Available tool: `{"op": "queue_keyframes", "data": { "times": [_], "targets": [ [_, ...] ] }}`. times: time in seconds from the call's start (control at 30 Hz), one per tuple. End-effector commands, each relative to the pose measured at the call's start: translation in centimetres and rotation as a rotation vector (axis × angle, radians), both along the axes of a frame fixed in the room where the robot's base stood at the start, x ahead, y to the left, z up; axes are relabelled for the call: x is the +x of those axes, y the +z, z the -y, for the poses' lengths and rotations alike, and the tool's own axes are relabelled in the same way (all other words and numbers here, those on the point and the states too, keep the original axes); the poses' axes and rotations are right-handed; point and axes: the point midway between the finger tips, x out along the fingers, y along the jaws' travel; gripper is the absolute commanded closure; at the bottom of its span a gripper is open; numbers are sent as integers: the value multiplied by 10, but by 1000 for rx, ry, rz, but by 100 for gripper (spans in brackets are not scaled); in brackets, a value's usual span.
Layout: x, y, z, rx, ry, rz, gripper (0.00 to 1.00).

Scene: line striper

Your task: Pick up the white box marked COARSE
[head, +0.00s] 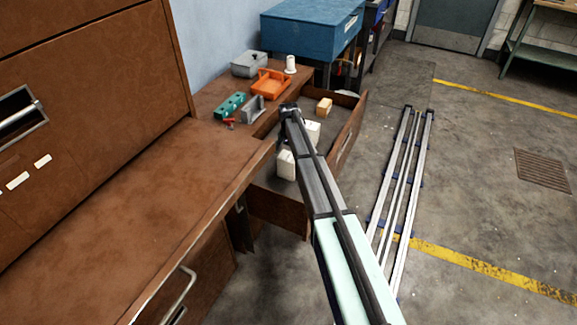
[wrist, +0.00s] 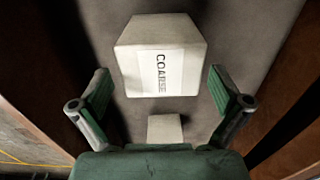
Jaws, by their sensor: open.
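The white box marked COARSE (wrist: 140,75) lies in the wrist view, ahead of my gripper (wrist: 159,88). The black lettering runs down its facing side. My gripper is open, with one green-padded finger on each side of the box's lower part in the picture. I see no finger touching it. In the head view, my arm reaches over an open drawer (head: 277,205) and hides part of its inside. Two white boxes show there, one left of the arm (head: 286,165) and one right (head: 312,131). I cannot tell which is marked COARSE.
A second, smaller-looking pale block (wrist: 165,129) sits near my palm in the wrist view. A tan block (head: 324,107) lies at the drawer's far end. An orange tray (head: 270,83), teal item (head: 229,105) and grey bins stand on the counter beside it. Long rails (head: 403,180) lie on the floor.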

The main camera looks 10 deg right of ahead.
Motion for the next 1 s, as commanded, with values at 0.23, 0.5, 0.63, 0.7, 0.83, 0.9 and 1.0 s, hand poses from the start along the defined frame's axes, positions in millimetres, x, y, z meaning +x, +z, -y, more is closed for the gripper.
{"op": "queue_keyframes", "data": {
  "times": [0.23,0.5,0.63,0.7,0.83,0.9,1.0],
  "targets": [
    [1,-14,0,0,0,-1,0],
    [3,-48,0,0,0,-1,0],
    [3,-54,0,0,0,0,0],
    [3,-54,0,-1,0,1,0],
    [3,-54,0,0,0,0,18],
    [3,-54,0,0,0,0,43],
    [3,-54,0,0,0,0,52]
  ]
}}
